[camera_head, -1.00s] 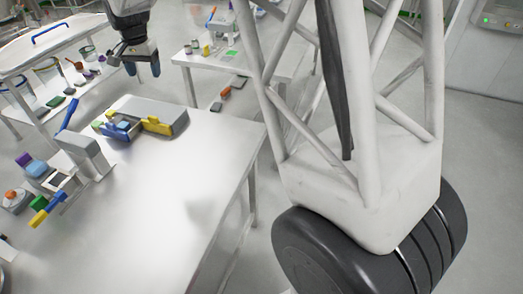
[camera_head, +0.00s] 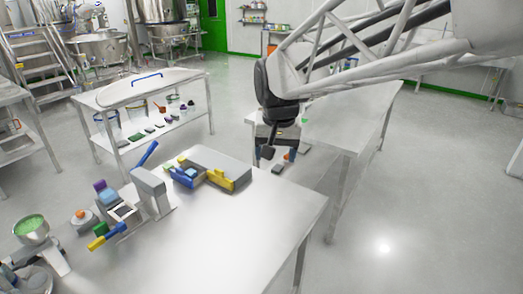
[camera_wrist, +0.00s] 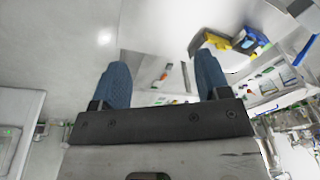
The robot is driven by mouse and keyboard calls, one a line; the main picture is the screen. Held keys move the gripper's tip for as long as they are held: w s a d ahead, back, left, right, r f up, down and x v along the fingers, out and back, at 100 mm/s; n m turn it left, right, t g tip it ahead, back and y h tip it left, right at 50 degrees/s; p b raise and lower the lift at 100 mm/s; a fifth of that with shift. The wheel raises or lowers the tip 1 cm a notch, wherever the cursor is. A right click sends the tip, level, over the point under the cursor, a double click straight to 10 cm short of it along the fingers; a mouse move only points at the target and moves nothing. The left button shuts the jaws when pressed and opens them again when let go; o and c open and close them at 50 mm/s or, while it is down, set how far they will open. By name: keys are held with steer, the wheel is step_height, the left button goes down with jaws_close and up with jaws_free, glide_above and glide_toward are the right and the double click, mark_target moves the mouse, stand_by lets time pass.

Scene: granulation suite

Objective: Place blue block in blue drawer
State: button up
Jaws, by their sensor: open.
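A grey drawer unit (camera_head: 222,160) stands on the near table. Its blue drawer (camera_head: 184,178) and yellow drawer (camera_head: 228,181) stick out at the front, and small coloured pieces show in or on the blue one. The unit also shows in the wrist view, with a yellow part (camera_wrist: 215,41) and a blue part (camera_wrist: 244,38). A light-blue block (camera_head: 109,198) sits at the left by a small device, below a purple block (camera_head: 99,185). My gripper (camera_head: 276,157) hangs past the table's far right edge, apart from both. Its blue-padded fingers (camera_wrist: 163,82) are open with nothing seen between them.
A grey stand with a blue lever (camera_head: 147,155) rises between the light-blue block and the drawer unit. A green block (camera_head: 100,229), a yellow-and-blue piece (camera_head: 106,236) and a bowl (camera_head: 31,228) are nearby. The table's front right (camera_head: 240,235) is clear. Another table (camera_head: 350,115) stands behind.

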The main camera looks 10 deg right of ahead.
steer(key=s+d+f+n, duration=0.1)
steer(key=s+d+f, duration=0.1)
steer(key=s, duration=0.8)
steer(key=s+d+f+n, duration=0.1)
steer(key=s+d+f, duration=0.1)
steer(key=s, duration=0.8)
steer(key=shift+s+d+f+n+t, duration=0.2)
steer(key=shift+d+f+n+t, duration=0.15)
steer(key=shift+f, duration=0.25)
steer(key=shift+a, duration=0.1)
